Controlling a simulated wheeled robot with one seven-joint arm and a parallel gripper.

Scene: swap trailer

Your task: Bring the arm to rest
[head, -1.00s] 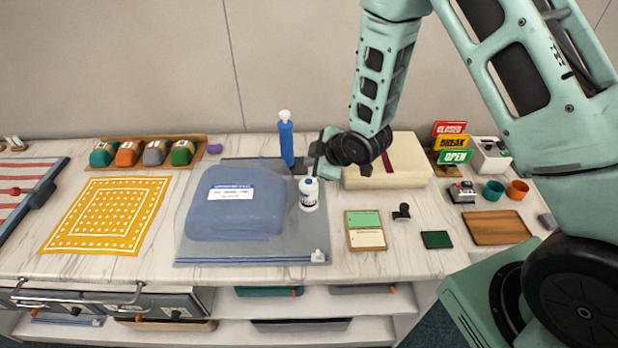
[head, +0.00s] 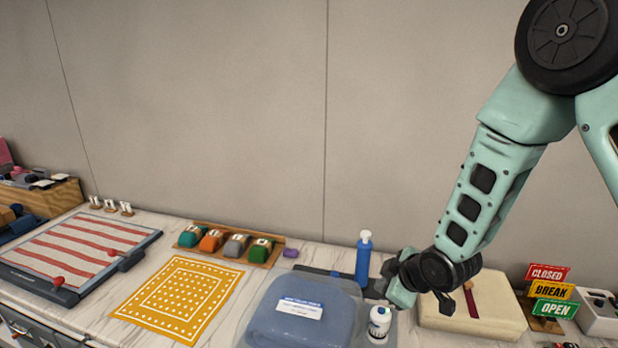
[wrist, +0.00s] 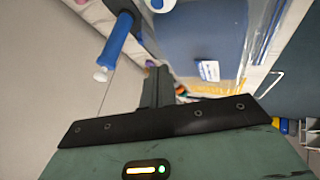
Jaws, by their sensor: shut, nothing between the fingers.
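My gripper (head: 388,284) is at the end of my arm, above the counter near the blue folded bundle in the clear bag (head: 318,308). In the wrist view my gripper's fingers (wrist: 157,85) are together with nothing between them. A white bottle (head: 379,322) stands just below my gripper in the head view. A blue pump bottle (head: 363,258) stands behind it; it also shows at the upper left of the wrist view (wrist: 117,40).
A cream box with a red strip (head: 495,312) lies right of my gripper, with CLOSED, BREAK and OPEN signs (head: 550,291) beyond. A yellow patterned mat (head: 175,298), a tray of coloured blocks (head: 262,254) and a striped board (head: 70,255) lie left.

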